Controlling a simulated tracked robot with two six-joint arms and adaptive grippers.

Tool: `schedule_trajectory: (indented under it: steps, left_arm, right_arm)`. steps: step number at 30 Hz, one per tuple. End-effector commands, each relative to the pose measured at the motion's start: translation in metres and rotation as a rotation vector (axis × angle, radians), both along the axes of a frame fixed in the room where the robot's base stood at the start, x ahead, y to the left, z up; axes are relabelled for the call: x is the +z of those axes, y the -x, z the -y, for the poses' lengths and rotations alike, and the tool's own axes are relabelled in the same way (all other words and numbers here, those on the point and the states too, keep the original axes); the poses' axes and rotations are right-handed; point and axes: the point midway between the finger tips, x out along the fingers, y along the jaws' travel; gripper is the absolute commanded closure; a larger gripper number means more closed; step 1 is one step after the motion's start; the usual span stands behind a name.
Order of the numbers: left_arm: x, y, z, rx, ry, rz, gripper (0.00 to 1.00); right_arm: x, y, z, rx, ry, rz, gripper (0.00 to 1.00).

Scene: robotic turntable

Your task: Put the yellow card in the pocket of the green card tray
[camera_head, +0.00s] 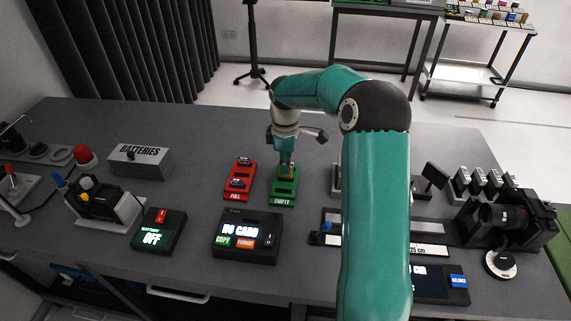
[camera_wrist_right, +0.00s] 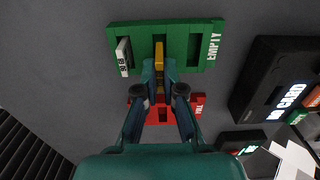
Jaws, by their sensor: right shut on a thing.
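The green card tray (camera_head: 284,201), labelled EMPTY, lies on the table beside the red tray. In the right wrist view the green tray (camera_wrist_right: 205,28) shows a white-and-black card (camera_wrist_right: 123,57) at its left end and an open slot toward the label. My right gripper (camera_head: 286,168) points down over the tray. In the wrist view its fingers (camera_wrist_right: 159,66) are shut on the yellow card (camera_wrist_right: 159,50), which is at the tray's middle. Whether the card's lower edge is inside a pocket is hidden. My left gripper is not in view.
The red FULL tray (camera_head: 236,195) holds dark cards just left of the green tray. A black card reader (camera_head: 247,238) showing NO CARD stands in front. A BATTERIES box (camera_head: 140,161) is left; a camera (camera_head: 508,222) is right. My right arm covers some table.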

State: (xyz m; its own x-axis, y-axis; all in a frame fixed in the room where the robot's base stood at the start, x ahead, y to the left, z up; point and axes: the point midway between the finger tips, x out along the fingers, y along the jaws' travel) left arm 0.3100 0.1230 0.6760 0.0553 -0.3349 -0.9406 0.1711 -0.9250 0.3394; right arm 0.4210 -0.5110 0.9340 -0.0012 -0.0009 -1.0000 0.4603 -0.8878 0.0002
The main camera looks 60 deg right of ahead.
Motion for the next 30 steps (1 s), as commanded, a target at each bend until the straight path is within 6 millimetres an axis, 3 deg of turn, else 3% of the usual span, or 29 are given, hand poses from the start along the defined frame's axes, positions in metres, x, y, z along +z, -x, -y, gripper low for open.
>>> schedule_trajectory:
  steps: [30]
  left_arm:
    - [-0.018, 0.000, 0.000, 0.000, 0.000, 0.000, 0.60]
  right_arm:
    - [-0.027, 0.000, 0.000, 0.000, 0.000, -0.001, 1.00]
